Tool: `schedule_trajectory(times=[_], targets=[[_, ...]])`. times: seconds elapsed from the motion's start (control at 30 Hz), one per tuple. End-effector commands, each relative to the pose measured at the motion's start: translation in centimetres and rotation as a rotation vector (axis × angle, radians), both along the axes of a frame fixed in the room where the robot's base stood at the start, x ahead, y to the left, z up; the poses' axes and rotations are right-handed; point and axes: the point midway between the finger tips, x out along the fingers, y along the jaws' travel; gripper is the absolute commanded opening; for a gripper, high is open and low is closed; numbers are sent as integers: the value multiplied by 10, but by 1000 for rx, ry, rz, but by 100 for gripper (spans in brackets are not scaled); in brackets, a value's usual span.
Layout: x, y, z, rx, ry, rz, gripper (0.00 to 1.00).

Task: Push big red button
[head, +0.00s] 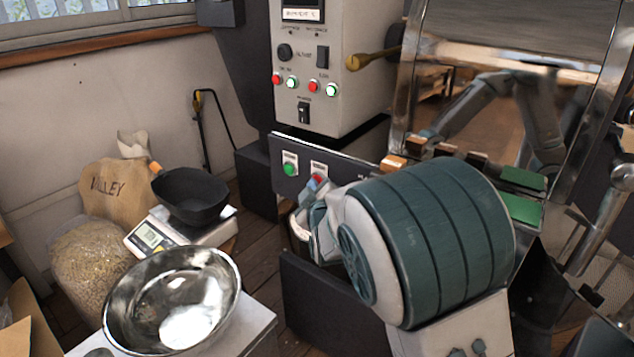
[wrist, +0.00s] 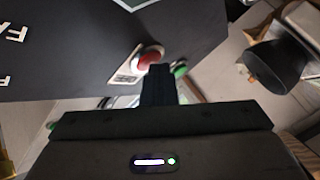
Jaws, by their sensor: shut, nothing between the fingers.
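The big red button (wrist: 150,56) sits on a pale label plate on a dark panel. In the head view the red button (head: 317,180) shows just above my wrist, to the right of a green button (head: 289,169). The green button also shows in the wrist view (wrist: 180,70). My gripper (wrist: 158,70) is shut and empty, its dark fingertips right at the lower edge of the red button in the wrist view. I cannot tell whether they touch it. In the head view my arm hides the fingertips.
A control box (head: 340,70) with small red and green buttons stands above the panel. A steel bowl (head: 172,300), a scale (head: 150,238) with a black pan (head: 190,195) and a sack of beans (head: 90,260) stand at left. A shiny metal machine is at right.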

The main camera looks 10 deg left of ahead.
Motion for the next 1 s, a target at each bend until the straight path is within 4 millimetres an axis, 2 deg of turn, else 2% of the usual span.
schedule_trajectory(times=[0.33, 0.7, 1.0], targets=[[-14, 6, 0, 1, 0, 1, 0], [-17, 7, 0, 0, 0, 1, 0], [-44, 18, 1, 0, 0, 3, 0]])
